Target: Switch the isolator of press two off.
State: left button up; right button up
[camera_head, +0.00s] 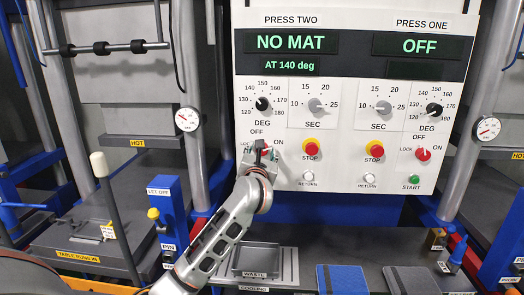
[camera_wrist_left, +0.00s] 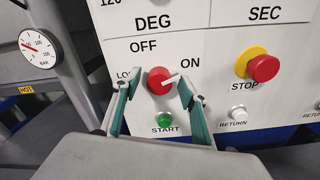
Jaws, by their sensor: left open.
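The press two isolator is a red round knob with a white pointer, seen in the left wrist view (camera_wrist_left: 158,81). Its pointer is turned right and slightly up, towards the ON label (camera_wrist_left: 190,63); the OFF label (camera_wrist_left: 143,46) is above it. My left gripper (camera_wrist_left: 160,84) is open, with one teal finger on each side of the knob; I cannot tell whether they touch it. In the head view my left gripper (camera_head: 260,152) is at the press two panel and hides most of the knob. The press two display (camera_head: 291,43) reads NO MAT, AT 140 deg. My right gripper is not in view.
A green START button (camera_wrist_left: 164,120) is just below the knob, between the fingers. A red STOP button (camera_wrist_left: 263,68) on a yellow collar and a white RETURN button (camera_wrist_left: 238,113) are to the right. Press one's isolator (camera_head: 423,154) is further right on the same panel.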

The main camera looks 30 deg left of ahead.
pick_arm(q)
jog(key=shift+w+a, duration=0.1)
jog(key=shift+w, duration=0.1)
jog(key=c, duration=1.1)
